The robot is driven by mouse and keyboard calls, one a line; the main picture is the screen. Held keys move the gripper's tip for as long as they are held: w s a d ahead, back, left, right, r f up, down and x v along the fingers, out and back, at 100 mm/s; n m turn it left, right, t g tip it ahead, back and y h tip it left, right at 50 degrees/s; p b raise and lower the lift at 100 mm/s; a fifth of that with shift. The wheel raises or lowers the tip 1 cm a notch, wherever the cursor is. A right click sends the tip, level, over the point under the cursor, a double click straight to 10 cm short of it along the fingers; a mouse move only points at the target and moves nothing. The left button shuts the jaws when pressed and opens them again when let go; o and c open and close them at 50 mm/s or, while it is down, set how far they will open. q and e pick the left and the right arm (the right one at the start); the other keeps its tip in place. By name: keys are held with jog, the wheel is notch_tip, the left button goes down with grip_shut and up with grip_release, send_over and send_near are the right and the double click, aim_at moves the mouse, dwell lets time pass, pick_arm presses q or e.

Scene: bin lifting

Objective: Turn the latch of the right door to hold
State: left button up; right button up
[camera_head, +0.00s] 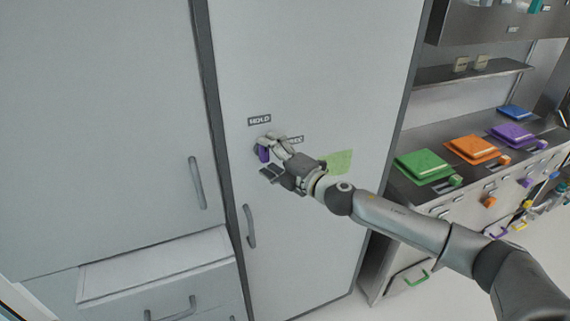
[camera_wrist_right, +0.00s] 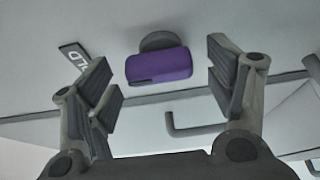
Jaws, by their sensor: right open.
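The right door (camera_head: 300,60) is a tall light-grey panel, and it looks closed. Its latch has a purple handle (camera_head: 263,154) on a grey round base, below a dark "HOLD" label (camera_head: 259,120). A second label (camera_head: 294,140) to its right is partly covered by my gripper. My right gripper (camera_head: 270,158) is open at the latch. In the right wrist view the purple handle (camera_wrist_right: 158,66) lies between the two spread fingers (camera_wrist_right: 158,85), with gaps on both sides. The "HOLD" label (camera_wrist_right: 76,57) shows behind the left finger. My left gripper is not in view.
A door handle (camera_head: 249,226) sits below the latch, and it also shows in the right wrist view (camera_wrist_right: 185,130). A green note (camera_head: 340,161) is on the door behind my right arm. A counter with coloured boxes (camera_head: 424,165) stands at right. Another door and drawers are at left.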

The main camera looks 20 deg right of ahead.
jog(key=v, duration=1.1)
jog(key=shift+s+d, duration=0.1)
jog(key=shift+d, duration=0.05)
dwell(0.3)
